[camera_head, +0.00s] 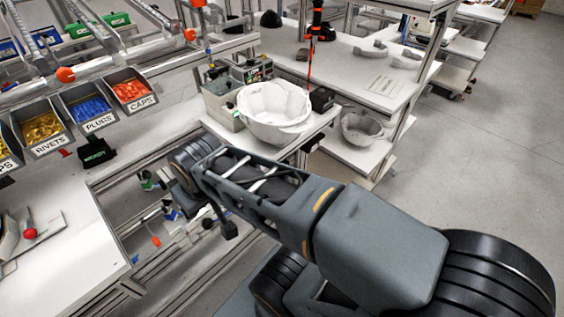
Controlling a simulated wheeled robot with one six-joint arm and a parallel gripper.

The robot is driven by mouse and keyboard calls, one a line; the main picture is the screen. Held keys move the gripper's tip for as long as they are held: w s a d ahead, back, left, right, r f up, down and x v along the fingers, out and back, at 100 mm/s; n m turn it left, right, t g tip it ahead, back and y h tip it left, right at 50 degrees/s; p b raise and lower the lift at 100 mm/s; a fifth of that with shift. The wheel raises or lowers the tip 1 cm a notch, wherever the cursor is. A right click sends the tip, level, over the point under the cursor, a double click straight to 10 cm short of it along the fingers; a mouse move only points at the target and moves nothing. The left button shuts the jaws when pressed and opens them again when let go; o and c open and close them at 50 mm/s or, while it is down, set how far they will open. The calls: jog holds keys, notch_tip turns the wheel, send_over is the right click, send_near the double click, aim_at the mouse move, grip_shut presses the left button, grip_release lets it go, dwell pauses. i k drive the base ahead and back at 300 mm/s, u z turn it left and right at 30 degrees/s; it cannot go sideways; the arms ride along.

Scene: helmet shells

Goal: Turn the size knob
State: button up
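No size knob can be made out for certain. A white helmet shell (274,110) sits open side up on the bench right of centre. My arm reaches from the lower right to the left of the shell. My gripper (186,203) seems to be at the arm's far end, below and left of the shell and apart from it in the picture. Its fingers are small and partly hidden by the wrist, so I cannot tell if it is open or shut.
A grey-green box device (222,104) stands left of the shell, with a black box (321,99) on the right. Another pale shell (362,128) lies on a lower shelf. Bins, including the caps bin (131,92), line the left. Open floor (500,150) lies right.

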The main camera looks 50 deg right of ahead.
aim_at(208, 224)
jog(key=z, duration=2.1)
jog(key=i, duration=0.75)
jog(key=z, duration=1.2)
jog(key=k, duration=1.3)
jog(key=u, duration=0.6)
jog(key=k, duration=0.8)
jog(key=u, duration=0.75)
